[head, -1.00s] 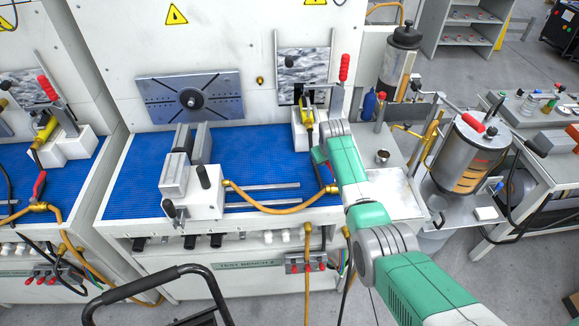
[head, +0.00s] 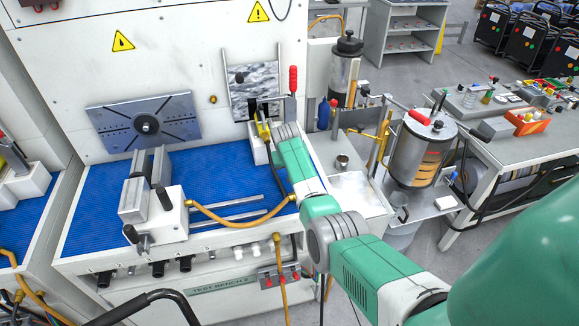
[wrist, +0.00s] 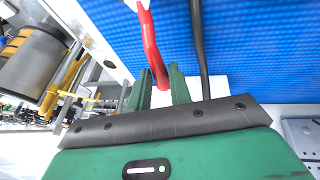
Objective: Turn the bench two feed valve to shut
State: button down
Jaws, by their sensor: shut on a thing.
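The bench two feed valve shows its long red handle (wrist: 150,45) in the wrist view, running from the top edge down to my gripper. My gripper (wrist: 160,86) has its two green fingers on either side of the handle's near end and is shut on it. The valve's body is out of the wrist view. In the head view, my arm covers the gripper and the handle at the right end of test bench two, whose label (head: 222,285) is on its front. An orange hose (head: 240,221) runs along the bench front to a brass fitting beside my arm.
A black hose (wrist: 197,45) runs close beside the handle. A white clamp block (head: 168,222) stands on the blue mat (head: 95,212). A red-handled clamp (head: 293,80) rises behind my wrist. A steel tank (head: 421,150) stands to the right.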

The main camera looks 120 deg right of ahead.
jog(key=shift+r, duration=0.1)
jog(key=c, duration=1.3)
grip_release()
jog(key=shift+s, duration=0.1)
jog(key=p+v, duration=0.2)
jog(key=v, duration=0.5)
jog(key=shift+a+r, duration=0.15)
jog(key=shift+r, duration=0.2)
